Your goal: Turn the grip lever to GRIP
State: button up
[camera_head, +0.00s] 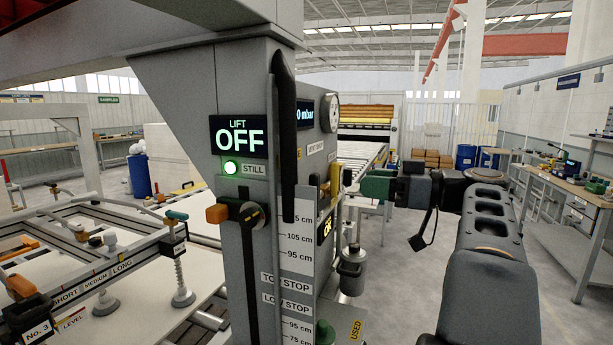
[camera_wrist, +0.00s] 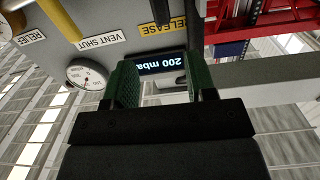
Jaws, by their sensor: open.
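My gripper (camera_head: 374,186) is to the right of the grey column (camera_head: 235,70) in the head view, its green fingers toward the column's side face. In the wrist view my gripper (camera_wrist: 160,82) is open, with nothing seen between the fingers. Beyond them the picture, upside down, shows a RELEASE label (camera_wrist: 164,28) and a display reading 200 mbar (camera_wrist: 160,63). A dark bar (camera_wrist: 191,10) stands beside that label; I cannot tell if it is the grip lever. No GRIP label is readable. A yellow handle (camera_head: 335,178) is on the side face, also in the wrist view (camera_wrist: 58,18).
A round gauge (camera_head: 331,113) and a VENT SHUT label (camera_wrist: 101,41) are on the side face. The column front carries a LIFT OFF display (camera_head: 238,136) and an orange-knobbed lever (camera_head: 217,214). A grey canister (camera_head: 352,270) hangs below my gripper. A workbench (camera_head: 560,170) stands at right.

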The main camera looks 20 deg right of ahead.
aim_at(320, 177)
jog(key=shift+n, duration=0.3)
jog(key=p+x, duration=0.3)
jog(key=x, duration=1)
jog(key=shift+w+a+r, duration=0.1)
jog(key=shift+w+a, duration=0.05)
jog(key=shift+a, duration=0.2)
jog(key=shift+c, duration=0.2)
grip_shut()
